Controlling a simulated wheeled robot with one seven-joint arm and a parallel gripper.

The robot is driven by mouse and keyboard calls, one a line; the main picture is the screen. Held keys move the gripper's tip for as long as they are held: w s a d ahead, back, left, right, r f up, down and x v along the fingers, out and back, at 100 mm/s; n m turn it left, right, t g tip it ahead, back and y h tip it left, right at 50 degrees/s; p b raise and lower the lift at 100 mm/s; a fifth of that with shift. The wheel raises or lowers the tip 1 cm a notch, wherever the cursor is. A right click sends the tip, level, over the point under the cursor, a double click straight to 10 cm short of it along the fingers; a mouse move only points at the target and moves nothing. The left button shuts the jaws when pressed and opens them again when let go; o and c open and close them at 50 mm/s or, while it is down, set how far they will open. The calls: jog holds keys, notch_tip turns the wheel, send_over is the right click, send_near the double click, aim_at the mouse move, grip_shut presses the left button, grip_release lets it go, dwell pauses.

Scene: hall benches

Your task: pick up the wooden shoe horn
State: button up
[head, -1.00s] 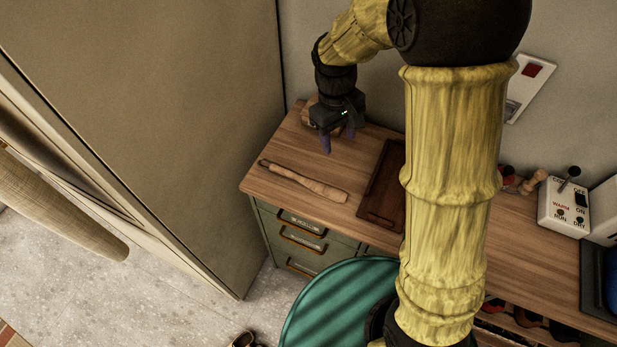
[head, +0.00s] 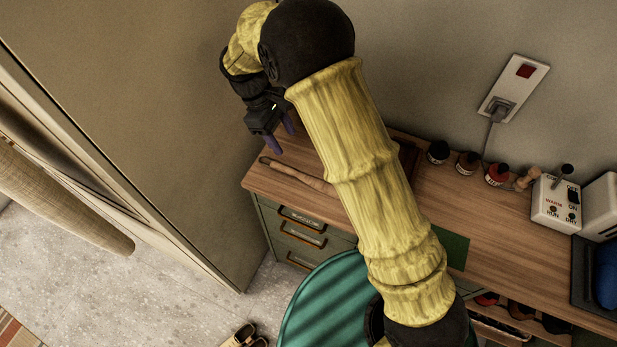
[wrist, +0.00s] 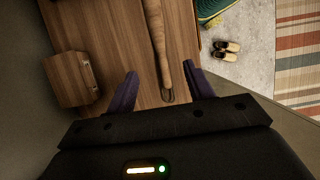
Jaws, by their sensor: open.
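The wooden shoe horn (head: 296,174) lies flat on the wooden bench top, near its left front edge; my arm covers its right end in the head view. In the wrist view the shoe horn (wrist: 158,40) runs up and down the picture, its dark-tipped end lying between my fingers. My gripper (head: 284,143) is above the bench's left end, fingers pointing down. In the wrist view my gripper (wrist: 160,88) is open, with a purple finger on each side of the shoe horn's end, apart from it. Nothing is held.
A wooden block (wrist: 72,80) with a handle lies left of the shoe horn in the wrist view. Several small bottles (head: 468,163) and a white switch box (head: 556,204) stand further right on the bench (head: 520,240). A teal round seat (head: 325,305) stands in front.

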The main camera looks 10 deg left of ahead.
jog(key=p, duration=0.2)
send_near(308, 178)
jog(key=x, duration=0.2)
jog(key=shift+s+d+f, duration=0.1)
jog(key=shift+d+f, duration=0.05)
jog(key=shift+f, duration=0.25)
jog(key=shift+d+f, duration=0.1)
jog(key=p+x, duration=0.2)
jog(key=x, duration=0.1)
jog(key=shift+d+f+p, duration=0.2)
jog(key=shift+f+p, duration=0.1)
jog(key=shift+f, duration=0.05)
jog(key=shift+d+f, duration=0.15)
jog(key=shift+f, duration=0.35)
jog(key=shift+c, duration=0.2)
jog(key=c, duration=1)
